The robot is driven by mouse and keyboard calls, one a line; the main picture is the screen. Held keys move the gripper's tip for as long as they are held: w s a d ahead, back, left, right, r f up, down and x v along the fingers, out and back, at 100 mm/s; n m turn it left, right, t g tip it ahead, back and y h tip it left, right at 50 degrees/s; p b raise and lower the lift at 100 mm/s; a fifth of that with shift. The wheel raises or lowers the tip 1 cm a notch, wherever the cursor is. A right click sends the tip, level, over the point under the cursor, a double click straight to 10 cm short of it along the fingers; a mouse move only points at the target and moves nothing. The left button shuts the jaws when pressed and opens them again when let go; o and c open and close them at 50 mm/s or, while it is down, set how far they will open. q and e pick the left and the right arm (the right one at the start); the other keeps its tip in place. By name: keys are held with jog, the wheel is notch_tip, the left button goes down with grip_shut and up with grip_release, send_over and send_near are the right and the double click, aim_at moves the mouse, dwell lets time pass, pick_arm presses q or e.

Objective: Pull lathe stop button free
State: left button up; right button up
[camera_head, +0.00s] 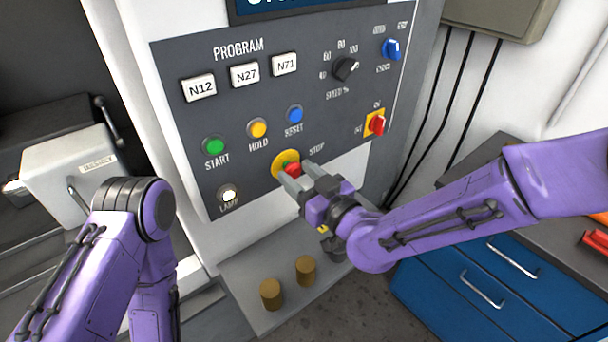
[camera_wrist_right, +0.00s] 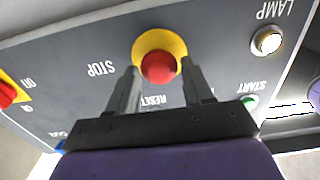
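The red stop button (camera_head: 292,170) sits on a yellow round plate (camera_head: 279,158) low on the dark control panel, beside the label STOP. In the right wrist view the stop button (camera_wrist_right: 158,67) shows as a red mushroom head in front of its yellow plate (camera_wrist_right: 178,46). My right gripper (camera_head: 300,178) is open in front of it. In the right wrist view the two fingers (camera_wrist_right: 164,80) point at the panel, one on each side of the button, with gaps to it. I cannot tell whether the tips reach past the head. My left gripper is not in view; only the left arm shows.
On the panel, green START (camera_head: 213,146), yellow HOLD (camera_head: 257,128) and blue RESET (camera_head: 294,115) buttons and a white LAMP (camera_head: 228,194) sit near the stop button. A red switch (camera_head: 377,124) is to the right. A blue drawer cabinet (camera_head: 480,290) stands lower right.

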jog(key=shift+o, duration=0.8)
jog(key=shift+d, duration=0.1)
jog(key=shift+s, duration=0.1)
jog(key=shift+s+d, duration=0.2)
jog(key=p+v, duration=0.5)
jog(key=v, duration=0.5)
jog(key=shift+a, duration=0.1)
